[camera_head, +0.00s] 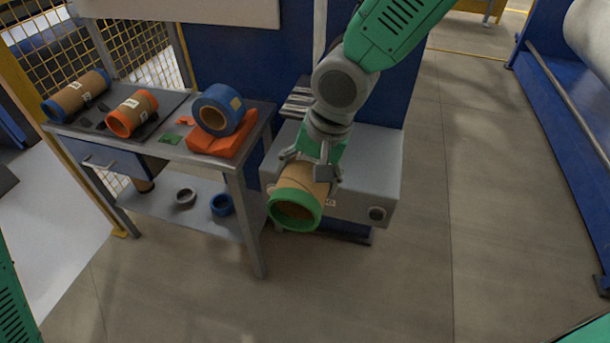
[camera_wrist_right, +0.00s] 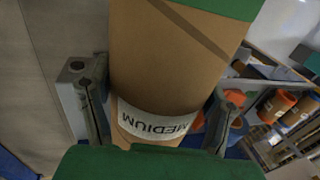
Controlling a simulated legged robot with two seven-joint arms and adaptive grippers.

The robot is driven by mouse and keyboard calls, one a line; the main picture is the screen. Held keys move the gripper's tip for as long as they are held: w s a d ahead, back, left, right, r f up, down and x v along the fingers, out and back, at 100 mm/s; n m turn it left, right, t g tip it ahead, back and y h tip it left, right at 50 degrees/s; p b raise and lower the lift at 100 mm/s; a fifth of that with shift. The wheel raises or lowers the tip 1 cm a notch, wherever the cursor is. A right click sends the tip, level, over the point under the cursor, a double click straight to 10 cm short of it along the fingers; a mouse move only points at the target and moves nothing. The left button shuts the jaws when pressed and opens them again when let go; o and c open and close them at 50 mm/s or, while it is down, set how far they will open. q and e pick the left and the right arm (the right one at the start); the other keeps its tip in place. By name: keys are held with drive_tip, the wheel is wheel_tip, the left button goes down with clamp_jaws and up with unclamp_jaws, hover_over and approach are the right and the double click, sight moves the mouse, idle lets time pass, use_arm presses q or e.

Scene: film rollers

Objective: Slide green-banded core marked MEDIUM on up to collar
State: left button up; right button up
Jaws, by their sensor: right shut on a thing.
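The green-banded core (camera_head: 298,184) is a brown cardboard tube with a green band at its open near end. In the head view it hangs tilted in front of the grey machine box. My right gripper (camera_head: 310,172) is shut around it. In the right wrist view the core (camera_wrist_right: 175,60) fills the middle between the two fingers. Its white label (camera_wrist_right: 157,121) reads MEDIUM, upside down, and part of the green band (camera_wrist_right: 215,6) shows at the top. I cannot make out a shaft or collar. My left gripper is not in view.
A grey table (camera_head: 235,165) at left holds a blue-banded core (camera_head: 75,95), an orange-banded core (camera_head: 132,113) and a blue-edged roll (camera_head: 217,110) on an orange block (camera_head: 222,143). Rings lie on its lower shelf. The grey machine box (camera_head: 375,160) is behind the core. Floor at right is clear.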

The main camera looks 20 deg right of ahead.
drive_tip(key=shift+w+d, duration=0.35)
drive_tip(key=shift+w, duration=0.25)
drive_tip(key=shift+p, duration=0.3)
drive_tip(key=shift+w+d+p, duration=0.5)
drive_tip(key=shift+w+d, duration=0.05)
drive_tip(key=shift+w, duration=0.15)
drive_tip(key=shift+w+d+p, duration=0.45)
drive_tip(key=shift+w+d, duration=0.05)
drive_tip(key=shift+w, duration=0.2)
drive_tip(key=shift+w+d+r+p, duration=0.1)
drive_tip(key=shift+w+d+p, duration=0.3)
drive_tip(key=shift+w, duration=0.2)
drive_tip(key=shift+w+d+p, duration=0.45)
drive_tip(key=shift+w+d, duration=0.1)
drive_tip(key=shift+w, duration=0.3)
drive_tip(key=shift+w+d+p, duration=0.3)
drive_tip(key=shift+w, duration=0.25)
drive_tip(key=shift+w+d+p, duration=0.35)
drive_tip(key=shift+w+d, duration=0.35)
drive_tip(key=shift+w, duration=0.25)
